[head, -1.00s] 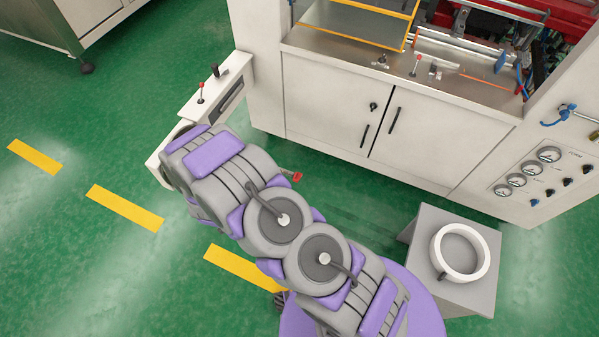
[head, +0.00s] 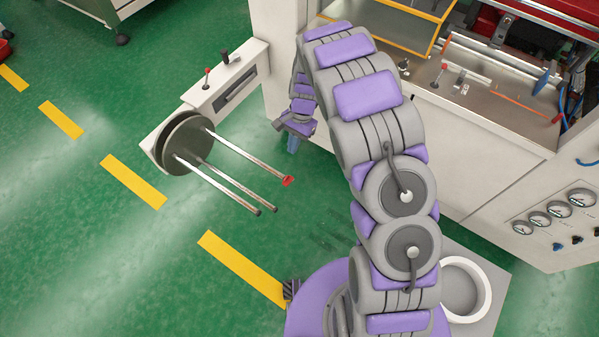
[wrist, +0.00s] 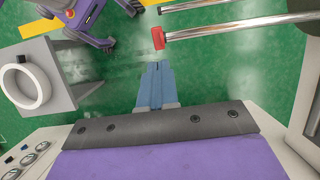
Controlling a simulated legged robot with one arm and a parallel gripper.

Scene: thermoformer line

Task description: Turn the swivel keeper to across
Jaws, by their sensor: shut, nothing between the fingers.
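The swivel keeper, taken to be the small red piece (head: 288,181), sits on the free end of one metal rod (head: 243,155). It also shows in the wrist view (wrist: 158,38), just beyond my fingertips.
Several parallel rods stick out from a round grey disc (head: 186,143) on a white machine arm (head: 215,95). A white ring (head: 483,283) rests on a grey pedestal (head: 492,262) at lower right. The machine cabinet (head: 470,190) stands behind my arm. Green floor is open at left.

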